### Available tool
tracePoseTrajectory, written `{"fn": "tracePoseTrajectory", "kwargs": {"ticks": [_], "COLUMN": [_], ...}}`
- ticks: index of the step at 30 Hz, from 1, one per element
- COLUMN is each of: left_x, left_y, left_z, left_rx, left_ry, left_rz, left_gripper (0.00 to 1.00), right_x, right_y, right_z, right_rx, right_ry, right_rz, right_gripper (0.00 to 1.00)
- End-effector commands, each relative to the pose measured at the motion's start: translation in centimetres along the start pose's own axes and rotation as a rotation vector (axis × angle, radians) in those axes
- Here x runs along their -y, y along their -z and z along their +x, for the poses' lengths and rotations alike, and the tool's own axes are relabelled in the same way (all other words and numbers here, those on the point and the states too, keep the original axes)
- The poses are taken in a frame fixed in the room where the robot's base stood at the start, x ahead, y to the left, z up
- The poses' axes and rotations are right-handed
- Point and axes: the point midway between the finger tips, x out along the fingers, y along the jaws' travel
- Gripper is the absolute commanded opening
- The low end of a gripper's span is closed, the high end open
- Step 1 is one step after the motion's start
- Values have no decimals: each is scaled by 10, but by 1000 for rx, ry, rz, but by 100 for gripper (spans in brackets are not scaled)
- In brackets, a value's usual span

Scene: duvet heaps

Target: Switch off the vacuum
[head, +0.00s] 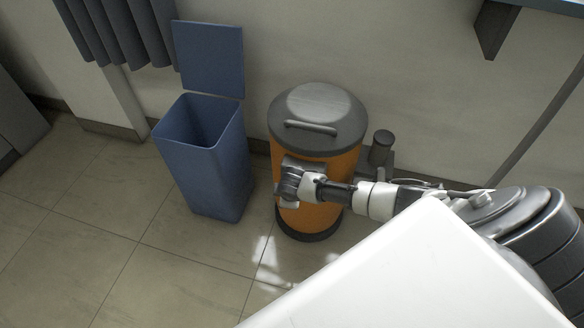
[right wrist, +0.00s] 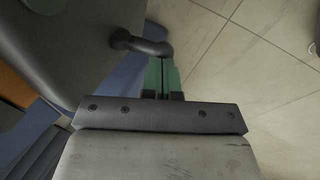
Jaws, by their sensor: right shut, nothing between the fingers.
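The vacuum (head: 342,165) is an orange canister with a dark base and a grey round lid with a bar handle. It stands upright on the floor against the wall. My right arm comes in from the right, and its gripper (head: 290,182) is in front of the upper orange body, just below the lid. In the right wrist view the shut, empty green fingers (right wrist: 162,78) point at the end of the grey handle (right wrist: 140,45); I cannot tell if they touch it. The vacuum's switch cannot be made out. My left gripper is out of view.
A blue bin (head: 205,165) with its lid raised stands close to the left of the vacuum. A grey cylinder (head: 381,147) sits at the vacuum's right side. Grey fabric (head: 115,35) hangs at the upper left. The tiled floor at left is clear.

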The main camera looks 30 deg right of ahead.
Motion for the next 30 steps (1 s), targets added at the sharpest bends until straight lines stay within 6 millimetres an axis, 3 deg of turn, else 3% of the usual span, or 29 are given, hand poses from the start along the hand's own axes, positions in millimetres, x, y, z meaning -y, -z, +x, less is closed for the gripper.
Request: {"fn": "tracePoseTrajectory", "kwargs": {"ticks": [30], "left_x": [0], "left_y": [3], "left_z": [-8], "left_rx": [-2], "left_ry": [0], "left_rz": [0], "left_gripper": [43], "right_x": [5], "right_y": [0], "right_z": [5], "right_rx": [0], "right_ry": [1], "right_rz": [0], "right_gripper": [0]}}
